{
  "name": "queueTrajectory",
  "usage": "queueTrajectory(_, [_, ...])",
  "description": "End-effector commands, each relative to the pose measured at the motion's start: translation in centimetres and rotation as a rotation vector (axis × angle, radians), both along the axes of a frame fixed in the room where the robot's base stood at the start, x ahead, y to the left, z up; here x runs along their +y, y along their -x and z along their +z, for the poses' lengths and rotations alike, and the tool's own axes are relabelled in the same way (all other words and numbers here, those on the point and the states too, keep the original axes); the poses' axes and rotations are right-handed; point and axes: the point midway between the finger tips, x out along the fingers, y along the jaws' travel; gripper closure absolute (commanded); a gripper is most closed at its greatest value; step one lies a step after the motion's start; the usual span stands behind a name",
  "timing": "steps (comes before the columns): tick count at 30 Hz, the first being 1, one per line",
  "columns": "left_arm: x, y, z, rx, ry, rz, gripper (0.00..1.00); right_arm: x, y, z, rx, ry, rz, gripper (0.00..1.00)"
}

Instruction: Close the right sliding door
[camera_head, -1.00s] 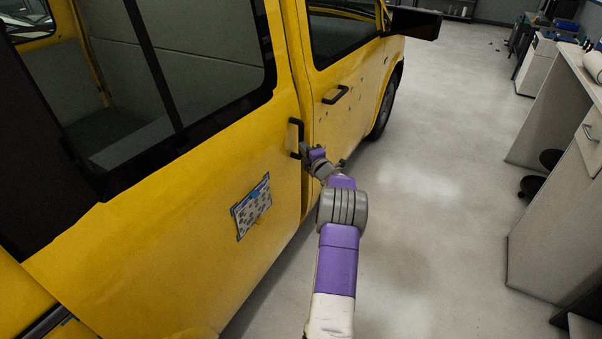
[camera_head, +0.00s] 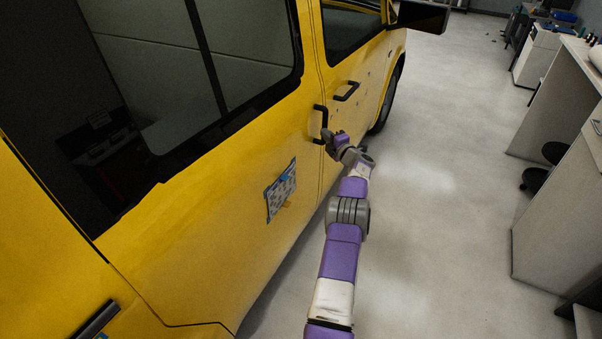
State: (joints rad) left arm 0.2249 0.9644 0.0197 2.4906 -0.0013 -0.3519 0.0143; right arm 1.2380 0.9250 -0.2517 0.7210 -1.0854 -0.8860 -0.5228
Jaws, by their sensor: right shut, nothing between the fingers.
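The right sliding door (camera_head: 215,215) of the yellow van is a large yellow panel with a dark window and a patterned plate (camera_head: 281,191) on it. Its front edge lies along the front door, and a thin seam shows between them. Its rear edge shows as a thin line at lower left. Its black handle (camera_head: 320,124) stands upright near the front edge. My right gripper (camera_head: 331,143) is at the handle's lower end, shut and with nothing in it. I cannot tell whether it touches the handle. My left gripper is out of view.
The front door (camera_head: 355,115) has its own black handle (camera_head: 347,91), and a mirror (camera_head: 422,17) juts out ahead. A workbench (camera_head: 560,190) and a dark stool (camera_head: 534,179) stand at right. The grey floor (camera_head: 440,190) between van and bench is clear.

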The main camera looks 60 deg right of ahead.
Motion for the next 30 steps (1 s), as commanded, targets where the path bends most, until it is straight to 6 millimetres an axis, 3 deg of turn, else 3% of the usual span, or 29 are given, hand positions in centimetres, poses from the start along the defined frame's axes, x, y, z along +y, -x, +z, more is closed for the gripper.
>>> queueTrajectory(1, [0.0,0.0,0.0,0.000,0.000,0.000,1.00,-0.5,0.4,0.8,-0.006,0.009,-0.019,1.00])
queueTrajectory(17, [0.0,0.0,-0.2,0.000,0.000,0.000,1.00,0.2,0.1,0.6,-0.005,0.006,-0.012,1.00])
queueTrajectory(30, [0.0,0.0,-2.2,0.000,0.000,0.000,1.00,4.2,-0.3,0.7,-0.008,0.008,-0.001,1.00])
